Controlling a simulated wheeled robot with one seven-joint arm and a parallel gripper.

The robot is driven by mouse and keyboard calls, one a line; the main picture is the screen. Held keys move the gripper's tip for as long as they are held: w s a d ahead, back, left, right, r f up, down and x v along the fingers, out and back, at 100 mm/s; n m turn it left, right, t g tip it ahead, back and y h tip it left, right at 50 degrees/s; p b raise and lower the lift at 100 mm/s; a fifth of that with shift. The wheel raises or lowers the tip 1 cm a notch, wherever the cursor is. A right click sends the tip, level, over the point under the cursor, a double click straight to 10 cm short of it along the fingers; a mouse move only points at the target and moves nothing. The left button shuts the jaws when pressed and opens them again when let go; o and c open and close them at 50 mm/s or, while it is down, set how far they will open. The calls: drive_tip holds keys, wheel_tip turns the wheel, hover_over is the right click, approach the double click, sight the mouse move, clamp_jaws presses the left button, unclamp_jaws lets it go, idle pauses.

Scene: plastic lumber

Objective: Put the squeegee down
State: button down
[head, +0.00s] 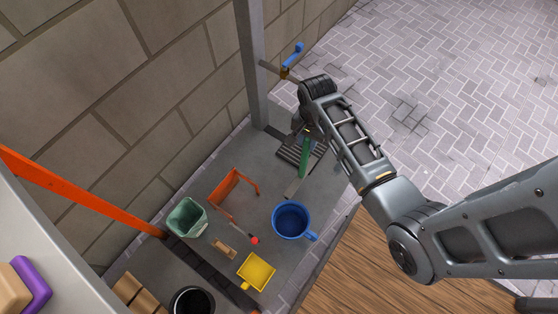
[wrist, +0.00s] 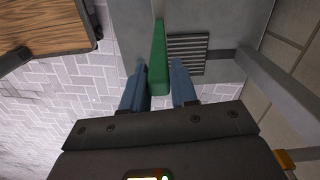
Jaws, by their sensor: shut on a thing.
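The squeegee shows as a green handle (head: 304,158) in the head view, with a pale grey part (head: 292,188) at its lower end. In the wrist view its green handle (wrist: 158,62) stands between the two blue fingers of my gripper (wrist: 159,70). My gripper (head: 304,130) is shut on the handle and points down above the grey slab (head: 265,170), next to the slatted grate (head: 287,152). The grate also shows in the wrist view (wrist: 188,48), right of the handle. I cannot tell whether the squeegee's lower end touches the slab.
A blue bucket (head: 291,222), an orange frame-like item (head: 229,187), a green bucket (head: 187,219), a yellow scoop (head: 257,271) and a wooden brush (head: 223,249) stand on or near the slab. A grey post (head: 250,65) and a blue-handled tap (head: 293,56) are behind.

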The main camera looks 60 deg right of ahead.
sight(304, 162)
drive_tip(key=w+a+f+b, duration=0.3)
drive_tip(key=w+a+f, duration=0.2)
drive_tip(key=f, duration=0.3)
drive_tip(key=shift+a+f, duration=0.35)
drive_tip(key=shift+a, duration=0.2)
drive_tip(key=shift+f, duration=0.2)
drive_tip(key=c, duration=0.9)
unclamp_jaws()
